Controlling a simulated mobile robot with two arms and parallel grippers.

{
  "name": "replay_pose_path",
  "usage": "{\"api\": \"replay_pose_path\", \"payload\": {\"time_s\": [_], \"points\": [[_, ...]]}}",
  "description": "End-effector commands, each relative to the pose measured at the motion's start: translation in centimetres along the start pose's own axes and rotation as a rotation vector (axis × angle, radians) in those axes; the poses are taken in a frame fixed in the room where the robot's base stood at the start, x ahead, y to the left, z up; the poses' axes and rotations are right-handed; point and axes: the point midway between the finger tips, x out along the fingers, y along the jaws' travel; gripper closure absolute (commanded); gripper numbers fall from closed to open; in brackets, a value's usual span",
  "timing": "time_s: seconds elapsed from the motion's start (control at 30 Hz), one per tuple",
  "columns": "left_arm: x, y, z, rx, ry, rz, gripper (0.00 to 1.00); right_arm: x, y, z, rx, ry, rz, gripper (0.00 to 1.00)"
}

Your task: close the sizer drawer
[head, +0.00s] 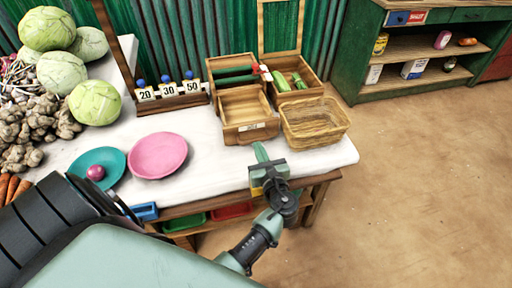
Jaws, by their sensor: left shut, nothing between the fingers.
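A wooden drawer (250,134) with a small pale label on its front stands out toward me from the wooden box (318,87) on the white-topped table. The drawer is open and its inside looks empty. The box's back compartments hold green vegetables, and a framed lid stands up behind. My left gripper (260,150) is shut and empty, just in front of the drawer's front face and above the table's front edge. I cannot tell whether its tip touches the drawer. My right gripper is not in view.
A wicker basket (316,126) stands right beside the drawer. A pink plate (158,155) and a teal plate (112,158) lie to the left. A rack with number cards (168,91) stands behind them. Cabbages and roots fill the left side. The sandy floor at right is clear.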

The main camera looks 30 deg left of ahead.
Motion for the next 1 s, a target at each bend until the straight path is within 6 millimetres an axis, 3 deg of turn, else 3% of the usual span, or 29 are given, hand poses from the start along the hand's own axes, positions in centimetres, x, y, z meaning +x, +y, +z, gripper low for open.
{"api": "replay_pose_path", "payload": {"time_s": [0.3,0.47,1.0], "points": [[0.1,0.0,0.1,0.0,-0.001,0.0,1.0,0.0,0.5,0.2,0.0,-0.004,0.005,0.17],[1.6,0.0,0.4,0.001,-0.004,-0.001,1.0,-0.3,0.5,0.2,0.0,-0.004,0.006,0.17],[13.3,-0.1,1.8,0.0,-0.003,0.001,1.0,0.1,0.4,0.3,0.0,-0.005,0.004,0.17]]}}
